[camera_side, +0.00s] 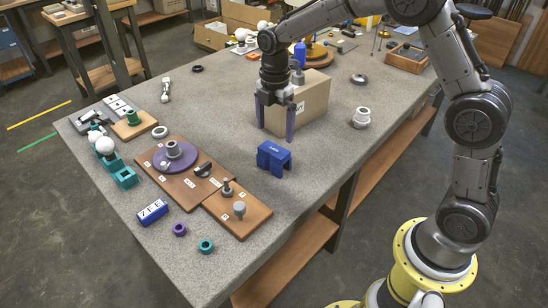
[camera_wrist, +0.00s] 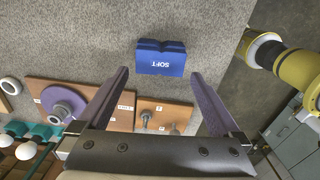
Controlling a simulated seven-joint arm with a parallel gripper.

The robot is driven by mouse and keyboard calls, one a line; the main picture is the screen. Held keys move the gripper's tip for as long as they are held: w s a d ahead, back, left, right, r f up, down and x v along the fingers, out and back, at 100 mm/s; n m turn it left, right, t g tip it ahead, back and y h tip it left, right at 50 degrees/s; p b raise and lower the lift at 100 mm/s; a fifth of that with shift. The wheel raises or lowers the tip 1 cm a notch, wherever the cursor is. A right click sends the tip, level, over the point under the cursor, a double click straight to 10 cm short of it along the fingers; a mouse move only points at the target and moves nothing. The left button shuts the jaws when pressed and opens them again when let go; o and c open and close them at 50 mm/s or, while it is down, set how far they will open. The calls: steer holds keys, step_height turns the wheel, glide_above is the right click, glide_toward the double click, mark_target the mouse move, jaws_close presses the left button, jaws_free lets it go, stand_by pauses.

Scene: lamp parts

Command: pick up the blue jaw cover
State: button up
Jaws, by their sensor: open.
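The blue jaw cover (camera_side: 274,158) stands on the grey table near its right front edge, right of the wooden boards. In the wrist view the blue jaw cover (camera_wrist: 161,57) lies ahead of the fingertips, near the top middle, with the word SOFT on it. My gripper (camera_side: 275,124) has two purple fingers pointing down. It is open and empty, above the table and behind the cover in the side view. In the wrist view my gripper (camera_wrist: 160,80) shows its fingers spread wide, with a gap broader than the cover. The fingers do not touch the cover.
A cardboard box (camera_side: 313,100) stands just behind my gripper. Wooden boards (camera_side: 190,186) with a purple disc (camera_side: 174,158) lie left of the cover. A blue labelled block (camera_side: 152,212) and two small rings lie at the front left. The table around the cover is clear.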

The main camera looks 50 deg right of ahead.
mark_target(274, 149)
steer(key=shift+a+f, duration=0.2)
steer(key=shift+f, duration=2.85)
steer(key=c, duration=1.2)
steer(key=shift+c, duration=0.3)
steer(key=shift+r, duration=0.15)
